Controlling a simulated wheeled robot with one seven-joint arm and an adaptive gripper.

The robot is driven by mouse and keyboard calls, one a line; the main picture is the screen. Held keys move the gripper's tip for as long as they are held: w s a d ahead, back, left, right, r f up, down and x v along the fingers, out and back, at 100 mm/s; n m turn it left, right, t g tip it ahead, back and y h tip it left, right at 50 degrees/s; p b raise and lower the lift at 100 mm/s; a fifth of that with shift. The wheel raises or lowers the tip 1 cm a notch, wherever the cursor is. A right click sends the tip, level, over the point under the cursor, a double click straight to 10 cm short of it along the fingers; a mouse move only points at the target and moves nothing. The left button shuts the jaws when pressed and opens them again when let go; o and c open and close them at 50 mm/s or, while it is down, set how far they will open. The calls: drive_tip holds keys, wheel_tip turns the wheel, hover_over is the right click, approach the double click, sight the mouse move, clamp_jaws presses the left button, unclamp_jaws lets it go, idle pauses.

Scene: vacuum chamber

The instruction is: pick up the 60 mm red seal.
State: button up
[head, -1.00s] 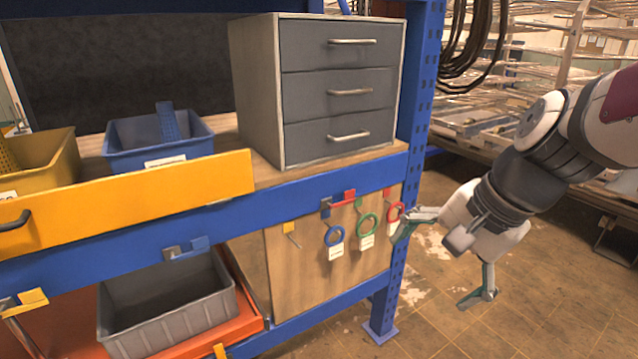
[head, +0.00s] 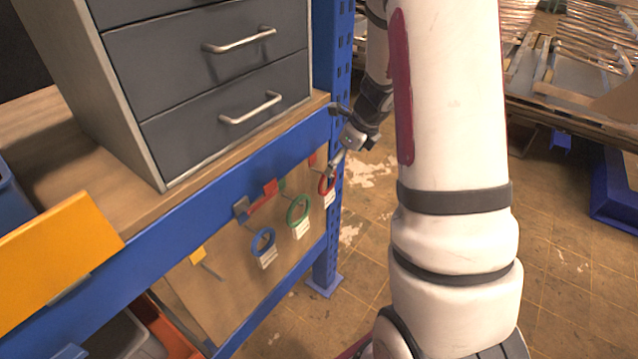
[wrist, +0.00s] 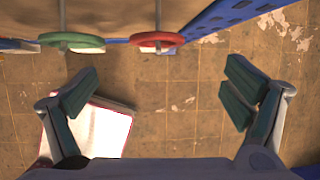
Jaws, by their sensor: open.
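The red seal (head: 327,184) is a ring hanging from a peg on the wooden board, at the right end of a row of rings. It also shows at the top middle of the wrist view (wrist: 156,40), seen almost edge-on. My gripper (wrist: 162,92) is open and empty, with its fingers wide apart. The red ring lies ahead of the gap between the fingers and is apart from both. In the head view my gripper is small beside the blue post, close to the red ring, and partly hidden by my arm.
A green ring (head: 298,210) and a blue ring (head: 263,242) hang left of the red one. A blue post (head: 327,262) stands just right of the board. A grey drawer unit (head: 215,75) sits on the bench above. A white, red-edged item (wrist: 100,128) lies below my left finger.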

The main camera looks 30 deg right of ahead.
drive_tip(key=b, duration=0.1)
hover_over(327, 190)
drive_tip(key=s, duration=0.2)
drive_tip(key=f, duration=0.7)
drive_tip(key=shift+w+d+f, duration=0.1)
drive_tip(key=shift+d, duration=0.3)
drive_tip(key=shift+b+x, duration=0.55)
drive_tip(key=shift+x, duration=2.05)
drive_tip(key=shift+a, duration=0.15)
drive_tip(key=c, duration=1.2)
